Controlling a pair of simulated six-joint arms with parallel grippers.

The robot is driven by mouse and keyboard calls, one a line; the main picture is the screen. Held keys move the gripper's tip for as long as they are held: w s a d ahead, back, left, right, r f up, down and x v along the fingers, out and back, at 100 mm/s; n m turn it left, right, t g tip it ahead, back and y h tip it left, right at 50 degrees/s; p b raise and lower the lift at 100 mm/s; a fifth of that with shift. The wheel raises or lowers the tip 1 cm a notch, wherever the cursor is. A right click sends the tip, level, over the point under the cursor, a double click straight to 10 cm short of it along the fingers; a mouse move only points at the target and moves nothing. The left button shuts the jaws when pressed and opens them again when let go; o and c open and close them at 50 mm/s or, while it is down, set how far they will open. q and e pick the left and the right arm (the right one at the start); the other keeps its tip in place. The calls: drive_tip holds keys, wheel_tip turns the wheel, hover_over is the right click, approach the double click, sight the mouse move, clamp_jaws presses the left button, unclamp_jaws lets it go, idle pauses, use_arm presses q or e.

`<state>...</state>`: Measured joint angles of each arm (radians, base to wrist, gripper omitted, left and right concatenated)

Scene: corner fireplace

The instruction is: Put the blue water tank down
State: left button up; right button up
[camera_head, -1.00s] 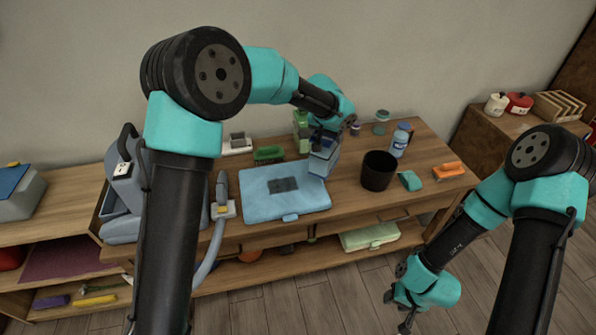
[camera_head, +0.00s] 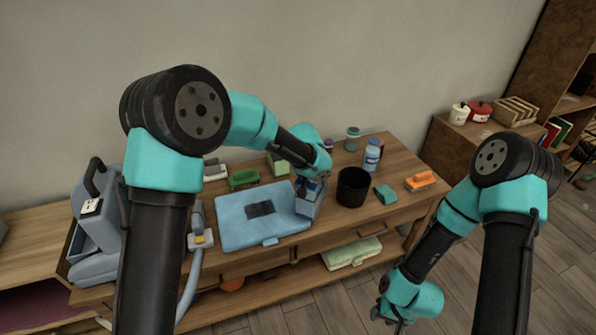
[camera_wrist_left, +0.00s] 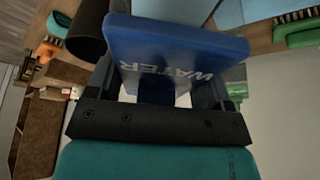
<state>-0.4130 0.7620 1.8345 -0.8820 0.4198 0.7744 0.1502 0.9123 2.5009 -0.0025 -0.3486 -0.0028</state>
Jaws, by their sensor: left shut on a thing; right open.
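The blue water tank (camera_wrist_left: 175,50), marked "WATER", fills the middle of the left wrist view between the fingers of my left gripper (camera_wrist_left: 155,88). My left gripper is shut on it. In the head view the tank (camera_head: 309,202) shows at the right edge of the light blue case, below my left gripper (camera_head: 314,182). I cannot tell whether its underside touches the table. My right gripper (camera_head: 392,318) is open and empty, low in front of the table's right end.
The light blue case (camera_head: 235,225) lies left of the tank. A black cup (camera_head: 352,187), teal sponge (camera_head: 386,194), orange brush (camera_head: 420,181) and blue-labelled bottle (camera_head: 372,157) stand to the right. A grey machine (camera_head: 97,215) stands at the left. A wooden table (camera_head: 400,205) carries them.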

use_arm(q)
drive_tip(key=w+f, duration=0.1)
drive_tip(key=w, duration=1.3)
drive_tip(key=shift+f, duration=0.1)
drive_tip(key=shift+w+f, duration=0.15)
drive_tip(key=shift+f, duration=0.75)
drive_tip(key=shift+w+f, duration=0.1)
drive_tip(key=shift+f, duration=0.9)
drive_tip(key=o, duration=1.7)
drive_tip(key=shift+f, duration=0.1)
